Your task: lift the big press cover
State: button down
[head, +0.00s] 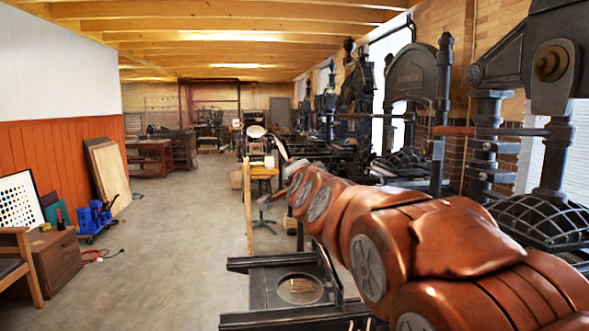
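My copper-coloured arm runs from the lower right toward the middle of the head view, in front of a row of dark iron hand presses. Its far end is small, beside a pale slanted piece (281,148) that may be part of my gripper; I cannot make out its fingers or anything held. The nearest big press (489,135) stands at the right, with a dark ribbed piece (540,218) low on it. A black bed with rails (262,318) lies below my arm, partly hidden by it. I cannot tell which part is the big press cover.
More presses (412,80) line the right wall. The concrete floor (180,250) at left centre is clear. Along the left wall are a wooden cabinet (55,264), a chair (25,255), a blue device (95,217) and leaning boards (110,178). A stool (264,205) stands beyond the bed.

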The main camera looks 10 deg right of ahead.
jog(key=c, duration=0.9)
grip_release()
jog(key=shift+s+a, duration=0.2)
jog(key=shift+s, duration=1.8)
jog(key=shift+s+a, duration=0.2)
jog(key=shift+s, duration=1.75)
jog(key=shift+s+a, duration=0.2)
jog(key=shift+s, duration=1.8)
